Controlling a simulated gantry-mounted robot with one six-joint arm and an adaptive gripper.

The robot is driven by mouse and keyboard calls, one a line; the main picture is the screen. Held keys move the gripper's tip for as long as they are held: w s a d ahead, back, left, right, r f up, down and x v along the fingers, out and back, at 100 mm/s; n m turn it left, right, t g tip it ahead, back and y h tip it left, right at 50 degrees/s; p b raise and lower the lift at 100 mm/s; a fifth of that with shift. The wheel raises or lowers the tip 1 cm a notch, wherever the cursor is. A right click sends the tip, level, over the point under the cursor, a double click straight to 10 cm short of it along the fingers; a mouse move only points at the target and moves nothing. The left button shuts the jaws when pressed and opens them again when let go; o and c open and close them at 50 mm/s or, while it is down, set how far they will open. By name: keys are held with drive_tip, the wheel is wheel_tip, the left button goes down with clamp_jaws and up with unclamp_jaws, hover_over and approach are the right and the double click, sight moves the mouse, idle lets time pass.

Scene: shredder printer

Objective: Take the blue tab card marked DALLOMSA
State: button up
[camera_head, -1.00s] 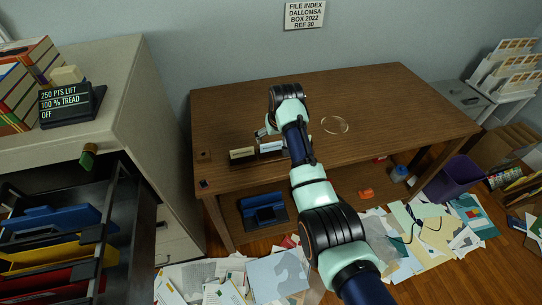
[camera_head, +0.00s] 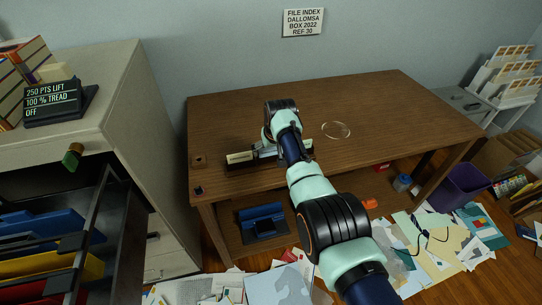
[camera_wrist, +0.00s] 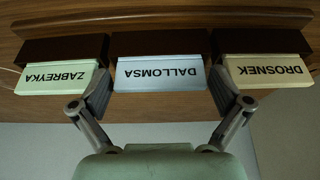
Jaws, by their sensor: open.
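The pale blue tab card marked DALLOMSA (camera_wrist: 160,74) shows upside down in the middle of the wrist view, in a dark holder. My gripper (camera_wrist: 161,100) is open, with one finger on each side of the blue card. The fingertips lie at the gaps between it and its neighbours; I cannot tell whether they touch it. In the head view my gripper (camera_head: 268,150) is low over the desk's left part, and my arm hides the blue card there.
The ZABREYKA card (camera_wrist: 62,78) and the DROSNEK card (camera_wrist: 265,71) stand close on either side. The wooden desk (camera_head: 375,105) is mostly clear, with a clear ring (camera_head: 336,130) on it. An open file drawer (camera_head: 98,225) is at left.

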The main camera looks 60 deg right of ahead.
drive_tip(key=c, duration=0.6)
wheel_tip(320, 180, up, 20)
drive_tip(key=p, duration=0.8)
drive_tip(key=shift+o, duration=1.4)
drive_tip(key=c, duration=1.1)
